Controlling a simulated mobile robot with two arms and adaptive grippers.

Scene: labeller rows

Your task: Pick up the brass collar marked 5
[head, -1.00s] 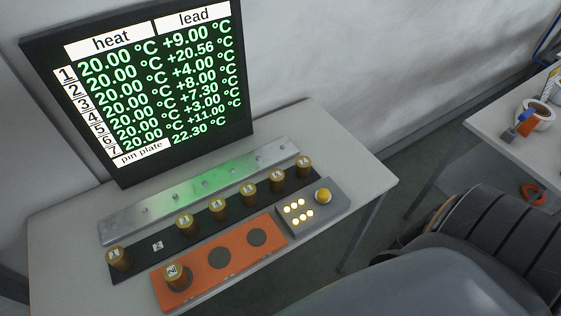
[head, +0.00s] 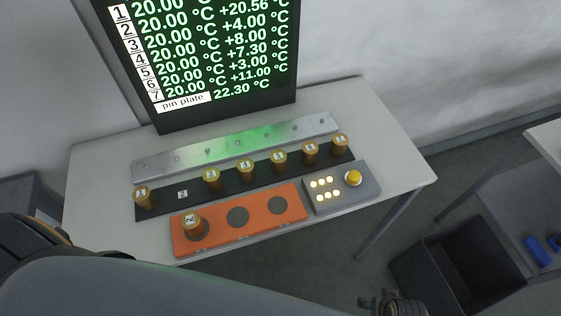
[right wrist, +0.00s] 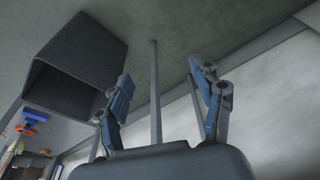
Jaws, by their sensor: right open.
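The brass collars stand upright on a black strip on the table in the head view. Their marks are small; by its place in the row, the collar marked 5 (head: 279,160) is third from the right end. Collar 4 (head: 246,170) stands to its left and collar 6 (head: 310,154) to its right. A collar that looks marked 2 (head: 193,229) stands on the orange plate's left spot. My right gripper (right wrist: 160,75) is open and empty in the right wrist view, with no collar in sight there. My left gripper is not in view.
Behind the black strip (head: 167,196) lies a metal bar with pins (head: 222,149), below a display (head: 222,60). The orange plate (head: 217,239) has two free dark spots. A grey button box (head: 340,190) stands right of it. A dark bin (head: 450,262) is on the floor.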

